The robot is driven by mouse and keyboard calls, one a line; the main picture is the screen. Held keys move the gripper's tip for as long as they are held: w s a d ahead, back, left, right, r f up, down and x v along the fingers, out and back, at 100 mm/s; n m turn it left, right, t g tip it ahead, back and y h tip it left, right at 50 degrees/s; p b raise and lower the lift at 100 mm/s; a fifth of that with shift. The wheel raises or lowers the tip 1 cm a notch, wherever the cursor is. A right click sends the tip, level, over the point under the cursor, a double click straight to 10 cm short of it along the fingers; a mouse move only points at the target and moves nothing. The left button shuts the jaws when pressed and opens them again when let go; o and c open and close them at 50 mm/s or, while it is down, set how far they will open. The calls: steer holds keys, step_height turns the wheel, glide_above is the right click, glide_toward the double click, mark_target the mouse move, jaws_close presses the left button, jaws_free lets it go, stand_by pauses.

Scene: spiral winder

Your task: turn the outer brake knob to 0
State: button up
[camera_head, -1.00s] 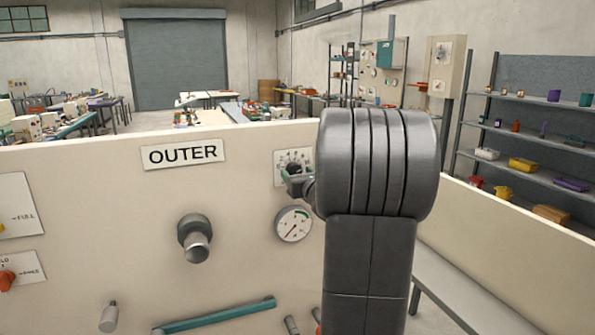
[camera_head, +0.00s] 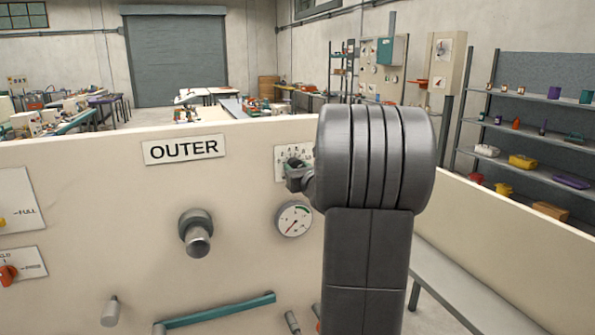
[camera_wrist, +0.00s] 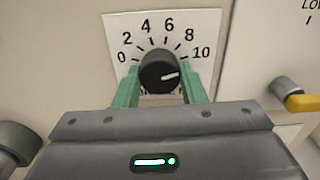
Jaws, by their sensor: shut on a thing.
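The outer brake knob (camera_wrist: 158,66) is round and black, on a white plate (camera_wrist: 206,28) marked 0 to 10. Its white pointer line points right and slightly up, near the 10 side. My gripper (camera_wrist: 161,82) has one green finger on each side of the knob and is shut on it. In the head view my gripper (camera_head: 298,176) is at the dial plate (camera_head: 281,157) and hides the knob and most of the scale. The OUTER label (camera_head: 184,149) is to the left on the same panel.
A round gauge (camera_head: 294,219) sits just below the dial. A grey protruding knob (camera_head: 196,235) and a teal bar (camera_head: 220,311) are lower left. In the wrist view a yellow-tipped handle (camera_wrist: 300,103) is at right and a grey cylinder (camera_wrist: 18,142) at lower left.

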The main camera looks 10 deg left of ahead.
steer(key=shift+n+b, duration=13.4)
steer(key=shift+n, duration=1.3)
steer(key=shift+r, duration=0.15)
steer(key=o, duration=1)
